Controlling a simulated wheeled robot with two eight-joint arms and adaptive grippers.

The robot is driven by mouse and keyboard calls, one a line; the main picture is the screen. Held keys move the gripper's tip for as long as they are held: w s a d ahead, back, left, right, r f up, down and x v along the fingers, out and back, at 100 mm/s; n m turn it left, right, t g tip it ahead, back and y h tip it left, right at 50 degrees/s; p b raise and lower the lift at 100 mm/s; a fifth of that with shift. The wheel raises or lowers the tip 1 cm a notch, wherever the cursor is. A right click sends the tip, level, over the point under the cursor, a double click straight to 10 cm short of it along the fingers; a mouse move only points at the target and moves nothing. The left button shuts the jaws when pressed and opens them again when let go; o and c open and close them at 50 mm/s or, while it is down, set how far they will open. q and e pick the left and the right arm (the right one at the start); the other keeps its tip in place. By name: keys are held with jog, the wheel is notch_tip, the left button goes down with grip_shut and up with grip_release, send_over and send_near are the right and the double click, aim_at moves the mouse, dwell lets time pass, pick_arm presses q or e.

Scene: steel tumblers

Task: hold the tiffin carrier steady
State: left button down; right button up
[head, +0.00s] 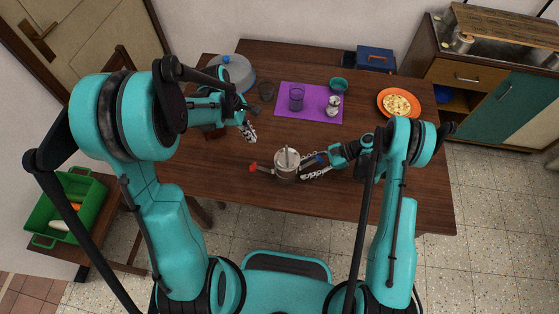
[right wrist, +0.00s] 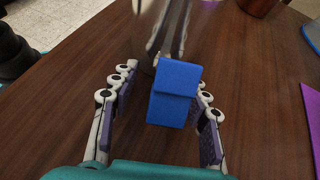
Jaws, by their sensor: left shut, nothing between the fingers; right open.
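The steel tiffin carrier (head: 286,168) stands on the wooden table near its front edge, with a red part (head: 253,167) on its left side and a blue part (head: 321,158) on its right. My right gripper (head: 314,167) is beside it on the right. In the right wrist view its open fingers (right wrist: 160,108) stand on either side of the blue part (right wrist: 176,92), with gaps visible. The carrier's shiny steel body (right wrist: 146,30) shows behind the blue part, cut off by the frame. My left gripper (head: 250,134) is shut and empty, above the table to the carrier's upper left.
A purple mat (head: 283,114) behind the carrier bears a purple tumbler (head: 296,98) and a small steel vessel (head: 333,106). A teal bowl (head: 338,85), an orange plate (head: 383,109) of food and a grey domed object (head: 236,72) stand farther back. Table right of the carrier is partly clear.

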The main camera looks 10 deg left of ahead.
dwell(0.6)
jog(key=shift+a+f, duration=0.15)
jog(key=shift+a, duration=0.05)
grip_shut()
dwell(0.5)
pick_arm(q)
jog(key=s+a, duration=0.3)
jog(key=s, duration=0.3)
jog(key=shift+s+a, duration=0.15)
jog(key=shift+s, duration=0.05)
dwell(0.4)
